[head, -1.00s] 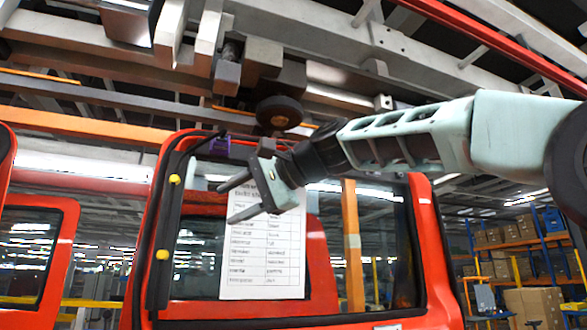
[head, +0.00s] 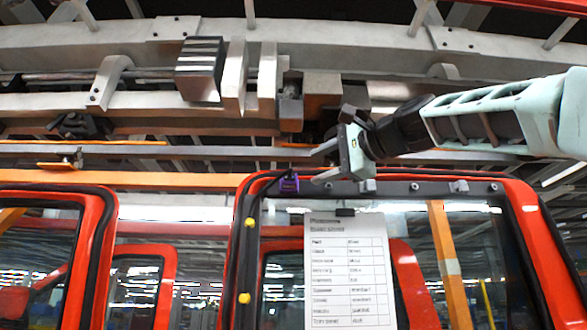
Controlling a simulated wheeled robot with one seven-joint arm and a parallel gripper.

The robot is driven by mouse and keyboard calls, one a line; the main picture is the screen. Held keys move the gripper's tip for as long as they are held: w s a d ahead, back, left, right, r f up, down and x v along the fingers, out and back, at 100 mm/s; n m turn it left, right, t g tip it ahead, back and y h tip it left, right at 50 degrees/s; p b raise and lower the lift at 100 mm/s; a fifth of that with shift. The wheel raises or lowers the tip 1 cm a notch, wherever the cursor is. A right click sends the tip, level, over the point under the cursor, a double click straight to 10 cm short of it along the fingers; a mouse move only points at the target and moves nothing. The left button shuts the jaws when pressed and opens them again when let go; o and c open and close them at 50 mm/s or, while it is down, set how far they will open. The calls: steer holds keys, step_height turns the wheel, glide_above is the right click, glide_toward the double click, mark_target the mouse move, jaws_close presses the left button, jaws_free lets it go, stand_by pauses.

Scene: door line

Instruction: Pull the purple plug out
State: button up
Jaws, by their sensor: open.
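The purple plug (head: 289,185) sits at the top left corner of the red door frame (head: 238,262), on the dark seal along the window opening. My gripper (head: 318,166) is open and empty. Its fingers point left, and their tips are just to the right of the purple plug in the picture. The upper finger is a little above the plug and the lower one is about level with it. I cannot tell the distance in depth between the fingers and the plug.
A printed sheet (head: 348,270) hangs on the door below my gripper. Yellow plugs (head: 249,223) sit on the left seal. Grey overhead rails and an orange beam (head: 150,180) run above the doors. Another red door (head: 100,240) stands at left.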

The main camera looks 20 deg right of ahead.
mark_target(290, 177)
steer(key=p+x, duration=0.4)
steer(key=x, duration=0.4)
steer(key=shift+w+a+r, duration=0.1)
steer(key=shift+w, duration=0.1)
steer(key=shift+w+a, duration=0.2)
steer(key=shift+w, duration=0.2)
jaws_close()
stand_by(0.9)
steer(key=shift+s, duration=0.1)
stand_by(0.5)
steer(key=shift+s, duration=0.2)
steer(key=shift+s+a, duration=0.25)
steer(key=shift+s, duration=0.2)
stand_by(0.5)
